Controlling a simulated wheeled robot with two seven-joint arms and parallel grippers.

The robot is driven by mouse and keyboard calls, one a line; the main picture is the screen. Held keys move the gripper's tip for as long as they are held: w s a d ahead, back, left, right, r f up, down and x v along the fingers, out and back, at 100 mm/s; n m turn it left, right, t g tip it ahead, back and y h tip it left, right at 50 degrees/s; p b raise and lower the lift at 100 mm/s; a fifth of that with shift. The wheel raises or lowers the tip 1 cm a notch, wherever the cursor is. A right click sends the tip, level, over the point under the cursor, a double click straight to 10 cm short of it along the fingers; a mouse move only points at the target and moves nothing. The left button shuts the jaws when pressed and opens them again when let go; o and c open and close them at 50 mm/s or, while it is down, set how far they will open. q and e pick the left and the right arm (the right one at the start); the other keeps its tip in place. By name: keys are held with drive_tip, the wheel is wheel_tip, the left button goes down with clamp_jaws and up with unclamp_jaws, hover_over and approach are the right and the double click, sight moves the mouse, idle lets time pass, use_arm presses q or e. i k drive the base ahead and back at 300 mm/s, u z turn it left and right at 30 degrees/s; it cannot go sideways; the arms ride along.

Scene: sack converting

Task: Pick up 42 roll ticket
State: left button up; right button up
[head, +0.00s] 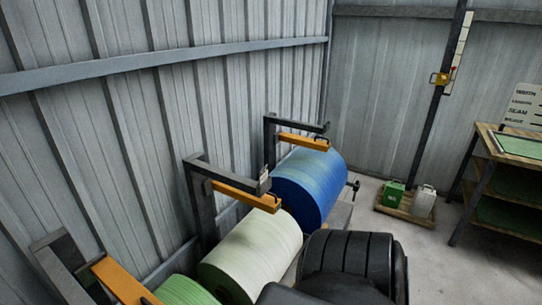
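No ticket with a readable 42 shows in the head view. A small pale tag (264,178) hangs at the bracket above the white roll; it is too small to read, and I cannot tell if it is a roll ticket. The white roll (250,258) lies between the blue roll (309,185) and the green roll (184,292), which is cut off by the bottom edge. Neither of my grippers is in view.
Dark brackets with yellow arms (247,194) jut over the rolls from the corrugated wall (180,120). A green can (393,193) and a white can (424,201) stand on a pallet (404,212). A bench (482,134) stands at right. Floor (440,262) before it is clear.

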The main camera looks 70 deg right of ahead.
sight(263, 173)
drive_tip(key=u, duration=0.3)
drive_tip(key=k, duration=0.95)
drive_tip(key=z, duration=1.15)
drive_tip(key=i, duration=0.95)
drive_tip(key=z, duration=0.05)
